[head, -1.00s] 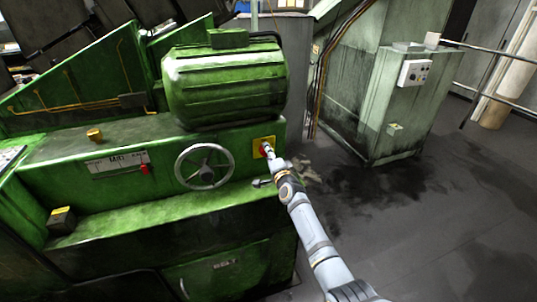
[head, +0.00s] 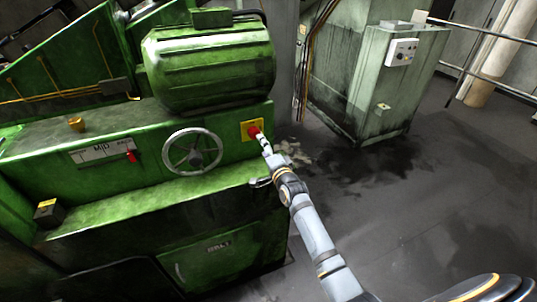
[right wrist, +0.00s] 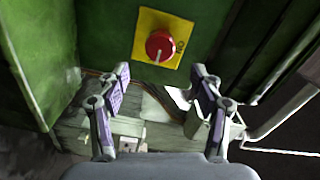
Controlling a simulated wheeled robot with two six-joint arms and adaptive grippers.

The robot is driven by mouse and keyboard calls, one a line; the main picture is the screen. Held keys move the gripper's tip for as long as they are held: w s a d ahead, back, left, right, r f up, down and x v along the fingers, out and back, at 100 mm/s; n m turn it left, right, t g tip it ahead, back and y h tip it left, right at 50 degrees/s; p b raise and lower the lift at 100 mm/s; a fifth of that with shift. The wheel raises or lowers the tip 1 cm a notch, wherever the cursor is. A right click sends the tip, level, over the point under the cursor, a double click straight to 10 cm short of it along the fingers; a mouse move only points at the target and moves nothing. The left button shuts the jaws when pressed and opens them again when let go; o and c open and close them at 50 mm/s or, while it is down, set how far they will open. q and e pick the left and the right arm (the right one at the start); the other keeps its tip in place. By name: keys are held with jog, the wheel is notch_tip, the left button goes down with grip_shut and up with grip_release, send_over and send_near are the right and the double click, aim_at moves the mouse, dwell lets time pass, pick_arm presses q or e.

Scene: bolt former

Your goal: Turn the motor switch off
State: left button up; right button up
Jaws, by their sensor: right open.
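The motor switch (head: 254,131) is a red rotary knob on a yellow plate (head: 247,130), on the front of the green machine, right of the handwheel. In the right wrist view the red knob (right wrist: 160,46) shows whole, with a pale mark on its lower part. My right gripper (head: 264,146) is just in front of and below the switch in the head view. In the right wrist view its two fingers (right wrist: 160,85) are spread wide with nothing between them, and the knob lies beyond them, apart. My left gripper is not in view.
A grey handwheel (head: 192,150) and a small red lever (head: 131,157) are on the machine front. A green motor housing (head: 208,66) sits above the switch. A pale green cabinet (head: 385,85) stands at the back right. The floor (head: 420,220) at right is open.

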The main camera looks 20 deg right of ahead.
jog(key=s, duration=0.4)
jog(key=shift+s+d, duration=0.1)
jog(key=shift+s, duration=0.15)
jog(key=s+d+f+n+g, duration=0.1)
jog(key=s+f+n+g, duration=0.15)
jog(key=s+f, duration=0.65)
jog(key=s+d+f+n+g+h, duration=0.1)
jog(key=s+f+n+g, duration=0.15)
jog(key=f, duration=1.35)
jog(key=s+d+f+n+g, duration=0.15)
jog(key=s+f+g, duration=0.3)
jog(key=f, duration=0.75)
jog(key=s+f+n+g, duration=0.2)
jog(key=s+f, duration=0.4)
jog(key=s, duration=0.6)
jog(key=s+d+f+n+g, duration=0.1)
jog(key=s+f+n+g, duration=0.2)
jog(key=s, duration=1)
jog(key=s+f+n+g, duration=0.2)
jog(key=s+f+n, duration=0.1)
jog(key=s+f, duration=0.6)
jog(key=s, duration=0.4)
jog(key=shift+d+f+n, duration=0.25)
jog(key=shift+f+n, duration=0.1)
jog(key=shift+f, duration=0.05)
jog(key=shift+w, duration=0.1)
